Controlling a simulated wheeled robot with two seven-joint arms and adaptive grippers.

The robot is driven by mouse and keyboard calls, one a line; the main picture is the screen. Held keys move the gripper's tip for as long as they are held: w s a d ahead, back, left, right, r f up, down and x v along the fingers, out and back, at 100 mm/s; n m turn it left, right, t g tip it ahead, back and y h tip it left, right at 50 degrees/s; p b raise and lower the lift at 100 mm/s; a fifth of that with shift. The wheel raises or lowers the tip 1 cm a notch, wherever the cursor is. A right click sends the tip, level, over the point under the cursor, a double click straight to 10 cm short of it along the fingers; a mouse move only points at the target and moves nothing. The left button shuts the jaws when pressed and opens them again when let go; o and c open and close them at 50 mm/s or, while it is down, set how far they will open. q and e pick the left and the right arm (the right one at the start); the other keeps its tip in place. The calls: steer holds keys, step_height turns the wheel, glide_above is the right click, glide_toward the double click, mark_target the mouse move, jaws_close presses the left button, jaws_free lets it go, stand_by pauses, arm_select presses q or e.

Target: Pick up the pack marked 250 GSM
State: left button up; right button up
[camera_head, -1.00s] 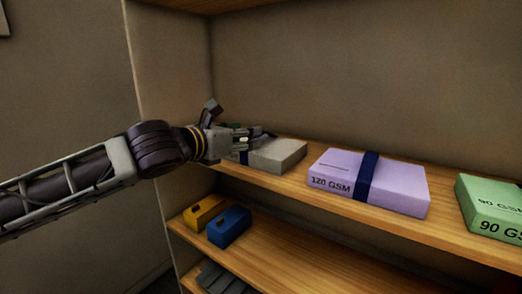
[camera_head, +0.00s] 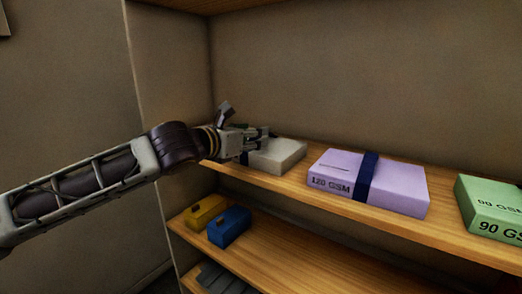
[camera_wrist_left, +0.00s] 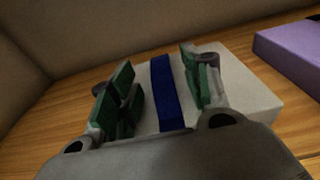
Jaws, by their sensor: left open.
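A pale grey-white pack (camera_head: 277,154) lies on the upper shelf at its left end, partly hidden by my left gripper (camera_head: 258,139). No marking on it can be read. In the left wrist view the pack (camera_wrist_left: 240,92) has a dark blue band (camera_wrist_left: 165,90) around it. My left gripper (camera_wrist_left: 158,85) is open there, with its green-padded fingers over the pack on either side of the band. I cannot tell whether the fingers touch the pack. My right gripper is not in view.
A purple pack (camera_head: 400,186) marked 120 GSM lies to the right, then a green pack (camera_head: 485,206) marked 90 GSM. The upper shelf (camera_head: 320,205) has a side wall close on the left. Yellow (camera_head: 206,211) and blue (camera_head: 229,226) blocks sit on the shelf below.

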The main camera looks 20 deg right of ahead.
arm_select(q)
steer(key=shift+x, duration=1.05)
steer(key=shift+w+d, duration=0.15)
steer(key=shift+d, duration=0.05)
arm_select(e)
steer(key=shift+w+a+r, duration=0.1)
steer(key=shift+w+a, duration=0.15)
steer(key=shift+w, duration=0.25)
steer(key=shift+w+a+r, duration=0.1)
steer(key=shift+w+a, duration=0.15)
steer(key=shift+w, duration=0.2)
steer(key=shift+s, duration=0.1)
